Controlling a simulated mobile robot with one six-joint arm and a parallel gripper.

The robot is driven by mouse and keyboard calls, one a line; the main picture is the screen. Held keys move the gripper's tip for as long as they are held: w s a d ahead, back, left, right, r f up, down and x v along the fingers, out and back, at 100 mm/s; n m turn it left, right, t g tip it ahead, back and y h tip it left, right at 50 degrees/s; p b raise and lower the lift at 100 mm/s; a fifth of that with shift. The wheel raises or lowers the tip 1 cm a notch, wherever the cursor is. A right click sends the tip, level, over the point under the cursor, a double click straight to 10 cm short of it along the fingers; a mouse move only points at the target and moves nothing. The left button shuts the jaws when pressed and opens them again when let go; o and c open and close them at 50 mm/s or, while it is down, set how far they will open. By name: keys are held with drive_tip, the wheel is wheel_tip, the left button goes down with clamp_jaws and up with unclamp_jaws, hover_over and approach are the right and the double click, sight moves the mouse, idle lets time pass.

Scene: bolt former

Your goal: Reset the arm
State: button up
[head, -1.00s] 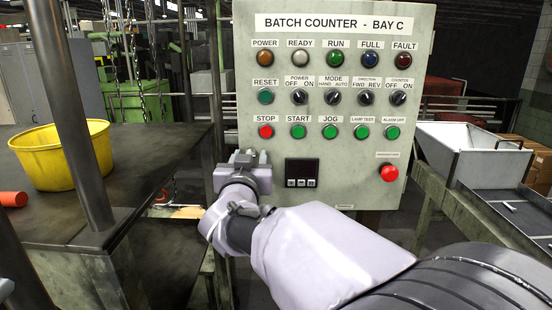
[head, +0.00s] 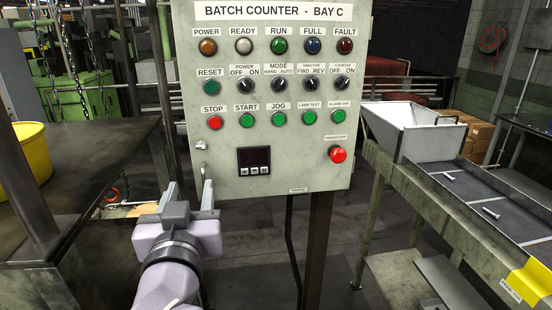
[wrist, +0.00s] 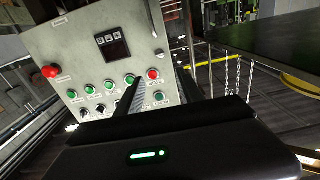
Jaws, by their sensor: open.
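My gripper (head: 189,195) is open and empty in the head view, at the lower left corner of the grey control panel (head: 220,170). Its two fingers point up and away, with a gap between them. In the wrist view the fingers (wrist: 158,92) stand apart with the panel (wrist: 75,50) beyond, turned nearly upside down. I cannot tell whether a fingertip touches the panel. My forearm comes up from the bottom edge of the head view.
The panel carries lamps, switches, buttons and a red emergency knob (head: 338,154). A dark table (head: 90,150) with a yellow tub (head: 30,150) stands at left. At right is a conveyor (head: 470,185) with a white hopper (head: 415,130) and a few bolts. Open floor shows below the panel.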

drive_tip(key=s+d+f+m+g+y+b, duration=0.15)
drive_tip(key=d+f+g+b, duration=0.4)
drive_tip(key=d, duration=0.95)
drive_tip(key=s+d+f+m+g+h, duration=0.4)
drive_tip(key=s+d+f+m+g, duration=0.1)
drive_tip(key=s+d+f, duration=0.8)
wheel_tip(320, 180, down, 2)
drive_tip(key=shift+s+d+g, duration=0.15)
drive_tip(key=shift+s+g, duration=0.4)
drive_tip(key=shift+s, duration=0.5)
drive_tip(key=shift+m, duration=0.25)
drive_tip(key=shift+c, duration=0.5)
